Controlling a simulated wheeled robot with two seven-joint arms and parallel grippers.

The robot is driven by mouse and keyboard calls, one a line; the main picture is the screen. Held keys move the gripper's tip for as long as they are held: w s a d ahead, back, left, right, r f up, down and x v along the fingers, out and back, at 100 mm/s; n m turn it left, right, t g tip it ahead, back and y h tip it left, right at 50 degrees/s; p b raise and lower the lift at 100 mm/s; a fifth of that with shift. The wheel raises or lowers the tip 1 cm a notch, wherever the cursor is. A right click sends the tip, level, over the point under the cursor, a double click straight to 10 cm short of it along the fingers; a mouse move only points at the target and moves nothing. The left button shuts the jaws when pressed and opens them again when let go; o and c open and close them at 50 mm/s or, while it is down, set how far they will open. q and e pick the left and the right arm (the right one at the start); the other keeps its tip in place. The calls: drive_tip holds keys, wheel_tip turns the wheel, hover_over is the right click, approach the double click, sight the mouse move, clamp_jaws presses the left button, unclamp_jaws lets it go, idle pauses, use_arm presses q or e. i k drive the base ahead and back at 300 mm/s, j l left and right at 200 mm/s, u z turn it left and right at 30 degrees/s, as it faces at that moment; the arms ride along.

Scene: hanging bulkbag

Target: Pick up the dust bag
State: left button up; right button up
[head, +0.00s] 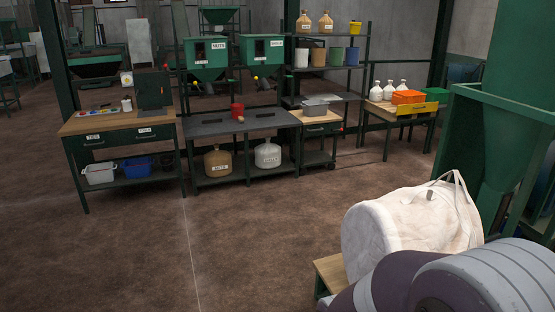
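A large off-white cloth bag (415,222), which looks like the dust bag, is at the lower right in the head view. It lies on its side with a rounded end facing left, and a strap loop stands up at its upper right. It rests on or just behind a low wood-topped stand (330,272); the contact is hidden. A grey and purple arm part of mine covers the bag's lower right. Neither of my grippers shows.
A green metal frame (502,105) stands close behind the bag at right. Workbenches (240,123) with hoppers, jugs and bins line the back. A side table (402,113) holds white bottles and an orange box. The brown floor (255,235) at centre and left is clear.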

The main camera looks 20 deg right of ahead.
sight(438, 216)
drive_tip(key=i+z, duration=0.3)
drive_tip(key=i, duration=0.2)
drive_tip(key=i+j+z, duration=0.25)
drive_tip(key=i, duration=0.25)
drive_tip(key=i+j+z, duration=0.15)
drive_tip(key=i+z, duration=0.15)
drive_tip(key=i, duration=0.2)
